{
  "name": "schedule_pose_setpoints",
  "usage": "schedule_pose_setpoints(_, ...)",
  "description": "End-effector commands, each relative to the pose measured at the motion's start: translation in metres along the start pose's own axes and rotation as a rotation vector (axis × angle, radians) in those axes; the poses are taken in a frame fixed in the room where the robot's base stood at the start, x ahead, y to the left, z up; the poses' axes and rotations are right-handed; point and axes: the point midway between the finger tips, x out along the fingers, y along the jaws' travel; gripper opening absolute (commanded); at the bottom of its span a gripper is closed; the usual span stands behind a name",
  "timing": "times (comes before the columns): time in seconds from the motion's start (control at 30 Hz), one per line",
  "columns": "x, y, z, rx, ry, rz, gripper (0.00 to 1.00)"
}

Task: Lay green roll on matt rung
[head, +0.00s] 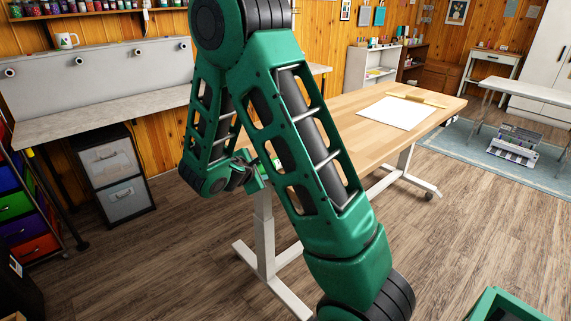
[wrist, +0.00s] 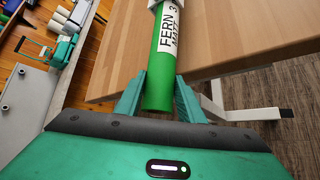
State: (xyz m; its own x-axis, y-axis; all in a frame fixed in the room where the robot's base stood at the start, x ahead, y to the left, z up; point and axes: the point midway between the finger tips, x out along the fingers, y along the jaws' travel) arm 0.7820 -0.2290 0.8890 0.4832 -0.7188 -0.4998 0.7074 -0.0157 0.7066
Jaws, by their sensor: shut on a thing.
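The green roll (wrist: 160,75) has a white label reading "FERN 3" with a partly cut-off "MATT" below. In the wrist view it lies lengthwise between the two teal fingers of my gripper (wrist: 158,98), which is shut on it. The near end of the roll points toward the camera; its far end runs out of the top of the view. In the head view my gripper (head: 250,177) is beside the wooden table's left end, partly behind my arm. No rung marked matt can be made out.
The wooden table (head: 452,99) carries a white sheet (head: 397,112). At the left, a grey panel (head: 110,72) with several round-ended pegs stands above a counter (head: 100,114). A drawer unit (head: 112,165) stands below. Floor (head: 180,250) is open in front.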

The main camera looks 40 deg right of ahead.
Motion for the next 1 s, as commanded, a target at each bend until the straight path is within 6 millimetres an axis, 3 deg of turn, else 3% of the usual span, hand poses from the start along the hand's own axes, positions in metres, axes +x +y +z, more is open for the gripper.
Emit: schedule_pose_setpoints(1.0,-0.022,0.032,0.022,0.003,0.000,0.001,0.00)
